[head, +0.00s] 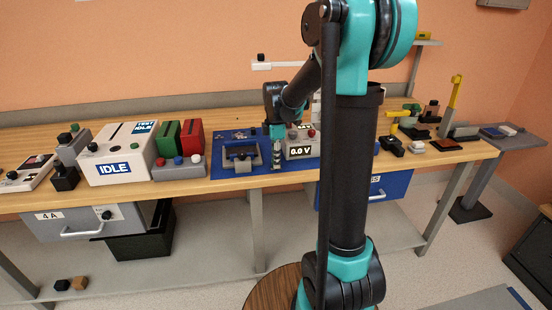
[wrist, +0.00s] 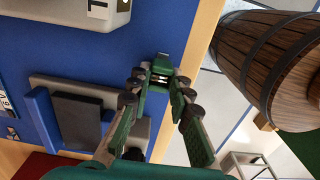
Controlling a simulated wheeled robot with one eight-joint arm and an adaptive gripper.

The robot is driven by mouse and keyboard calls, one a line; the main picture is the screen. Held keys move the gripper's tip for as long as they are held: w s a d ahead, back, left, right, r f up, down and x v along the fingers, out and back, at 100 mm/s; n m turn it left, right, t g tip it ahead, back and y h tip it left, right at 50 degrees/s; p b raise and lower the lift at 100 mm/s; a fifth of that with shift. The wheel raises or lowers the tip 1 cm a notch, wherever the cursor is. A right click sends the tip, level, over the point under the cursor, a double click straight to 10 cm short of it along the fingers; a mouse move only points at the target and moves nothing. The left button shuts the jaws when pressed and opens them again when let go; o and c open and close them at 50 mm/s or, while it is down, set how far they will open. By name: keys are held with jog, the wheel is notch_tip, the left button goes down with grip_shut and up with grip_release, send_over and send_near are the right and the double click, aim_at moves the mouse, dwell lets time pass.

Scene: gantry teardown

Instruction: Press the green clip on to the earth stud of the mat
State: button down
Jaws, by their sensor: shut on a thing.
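The blue mat (head: 222,173) lies on the bench near its front edge, and it fills much of the wrist view (wrist: 60,55). My gripper (head: 277,165) is over the mat's right part, low and close to it. In the wrist view my gripper (wrist: 160,82) is shut on the small green clip (wrist: 161,65), which sits between the fingertips near the bench edge. The earth stud cannot be made out; the clip and fingers may hide it. I cannot tell whether the clip touches the mat.
A grey block with a black pad (wrist: 78,118) stands on the mat close beside my fingers. A meter reading 0.0 V (head: 302,150) is just right of my gripper. A white IDLE box (head: 118,160) and green and red blocks (head: 191,137) stand to the left.

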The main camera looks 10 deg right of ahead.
jog(key=shift+f, duration=0.1)
dwell(0.3)
jog(key=shift+f, duration=0.25)
jog(key=c, duration=1.3)
grip_release()
